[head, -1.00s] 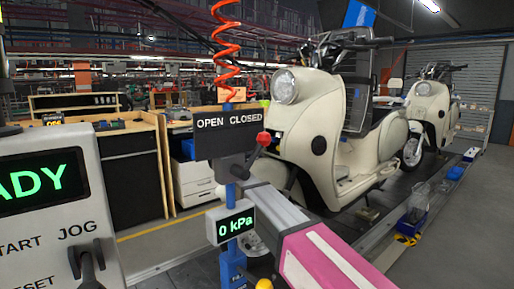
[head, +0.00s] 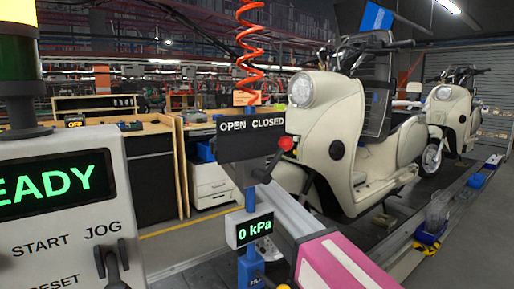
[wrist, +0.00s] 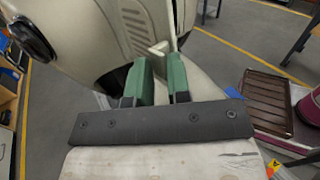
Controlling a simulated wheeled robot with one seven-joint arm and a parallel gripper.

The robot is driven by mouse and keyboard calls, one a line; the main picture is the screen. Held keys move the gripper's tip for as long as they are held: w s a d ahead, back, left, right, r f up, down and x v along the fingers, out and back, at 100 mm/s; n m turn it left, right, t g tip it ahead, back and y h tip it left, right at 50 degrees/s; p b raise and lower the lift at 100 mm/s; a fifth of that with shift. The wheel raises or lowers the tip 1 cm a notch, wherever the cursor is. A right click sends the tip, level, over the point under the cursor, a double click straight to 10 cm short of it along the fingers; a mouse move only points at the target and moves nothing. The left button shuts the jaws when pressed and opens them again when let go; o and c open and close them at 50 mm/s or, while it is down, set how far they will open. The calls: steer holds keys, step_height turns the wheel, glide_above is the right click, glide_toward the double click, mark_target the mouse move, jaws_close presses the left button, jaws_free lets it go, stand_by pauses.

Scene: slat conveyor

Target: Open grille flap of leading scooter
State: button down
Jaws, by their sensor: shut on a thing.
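The leading scooter (head: 357,160) is cream and stands upright on the conveyor in the head view, its round headlight towards me. In the wrist view its cream body fills the upper middle, with the slotted grille flap (wrist: 133,18) at the top. A small pale tab (wrist: 159,47) sticks out by the flap's lower edge. My gripper (wrist: 162,78) has two green fingers, one on each side below this tab. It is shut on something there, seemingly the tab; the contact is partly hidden. The flap's opening angle cannot be told.
A second cream scooter (head: 447,112) stands behind. A post with an OPEN CLOSED sign (head: 250,137), a red-knobbed lever and a 0 kPa display (head: 252,230) is in front. A READY panel (head: 60,215) is at left. A brown slatted tray (wrist: 270,100) lies right in the wrist view.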

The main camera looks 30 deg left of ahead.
steer(key=shift+w+d, duration=0.35)
steer(key=shift+w, duration=0.25)
steer(key=c, duration=1)
jaws_free()
steer(key=shift+w+d+f, duration=0.1)
steer(key=shift+w+d, duration=0.05)
